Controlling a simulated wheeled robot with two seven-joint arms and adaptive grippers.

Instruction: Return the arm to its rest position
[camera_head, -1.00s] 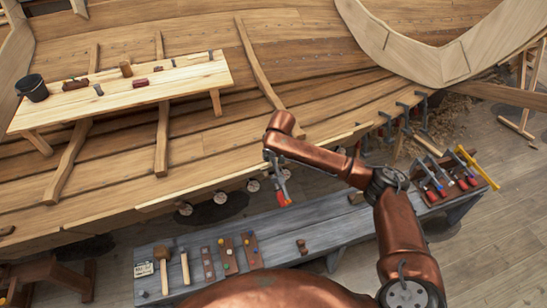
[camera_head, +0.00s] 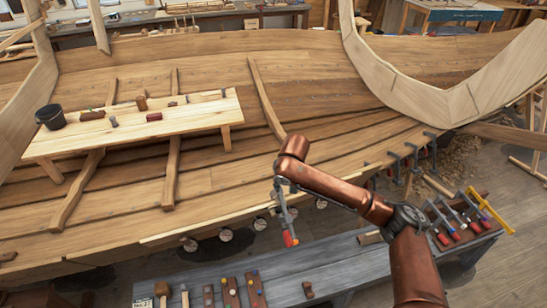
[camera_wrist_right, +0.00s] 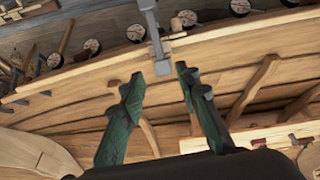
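My right arm (camera_head: 340,185), copper coloured, comes in from the lower right in the head view and ends above the hull's near plank edge. Its gripper shows clearly in the right wrist view (camera_wrist_right: 160,78): two dark green fingers stand apart with nothing gripped. A grey clamp (camera_wrist_right: 158,45) sits on the plank edge past the fingertips. In the head view that clamp's red handle (camera_head: 289,240) hangs below the arm's end; the gripper fingers are hard to make out there. My left gripper is not in view.
The wooden hull (camera_head: 330,90) fills the middle. A plank bench (camera_head: 190,115) with a black bucket (camera_head: 50,117) stands on it. A grey bench (camera_head: 345,262) with tools lies in front. More clamps (camera_head: 415,153) hang on the plank edge at right. Open floor (camera_head: 520,240) lies far right.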

